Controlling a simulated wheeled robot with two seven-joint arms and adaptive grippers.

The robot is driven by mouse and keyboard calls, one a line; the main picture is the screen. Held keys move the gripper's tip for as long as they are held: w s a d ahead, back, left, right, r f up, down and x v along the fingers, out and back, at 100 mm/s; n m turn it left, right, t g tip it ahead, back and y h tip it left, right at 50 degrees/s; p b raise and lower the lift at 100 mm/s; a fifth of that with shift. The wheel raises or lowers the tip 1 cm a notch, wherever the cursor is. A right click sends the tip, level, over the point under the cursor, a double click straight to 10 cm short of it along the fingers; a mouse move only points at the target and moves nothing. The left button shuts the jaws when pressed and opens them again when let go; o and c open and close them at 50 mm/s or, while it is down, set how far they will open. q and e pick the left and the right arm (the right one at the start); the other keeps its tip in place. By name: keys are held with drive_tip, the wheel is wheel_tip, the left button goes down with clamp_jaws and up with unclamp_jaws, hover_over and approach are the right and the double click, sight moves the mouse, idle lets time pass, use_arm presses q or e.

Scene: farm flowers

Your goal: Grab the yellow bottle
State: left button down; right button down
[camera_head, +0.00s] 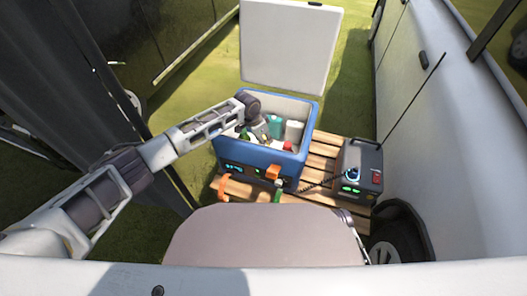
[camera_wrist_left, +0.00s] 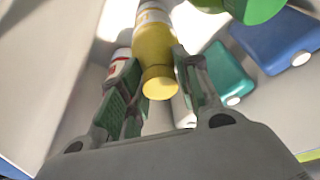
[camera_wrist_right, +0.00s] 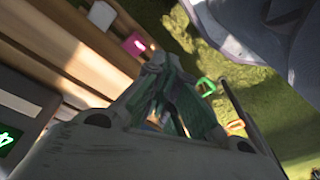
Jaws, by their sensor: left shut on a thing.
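The yellow bottle (camera_wrist_left: 154,48) shows in the left wrist view between the two fingers of my left gripper (camera_wrist_left: 158,78), which is shut on it. In the head view my left gripper (camera_head: 259,132) reaches down inside the open blue cooler (camera_head: 248,166); the yellow bottle is hard to make out there. My right gripper (camera_wrist_right: 167,68) shows in the right wrist view with its fingers together and nothing visible between them. It is outside the cooler, over a wooden pallet.
The cooler also holds a teal container (camera_head: 275,126), a white container (camera_head: 294,130) and a red-topped item (camera_head: 287,146). Its white lid (camera_head: 289,45) stands open behind. A dark power unit (camera_head: 360,170) sits right on the pallet (camera_head: 324,151). A white vehicle (camera_head: 450,110) flanks the right.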

use_arm(q)
drive_tip(key=shift+r, duration=0.15)
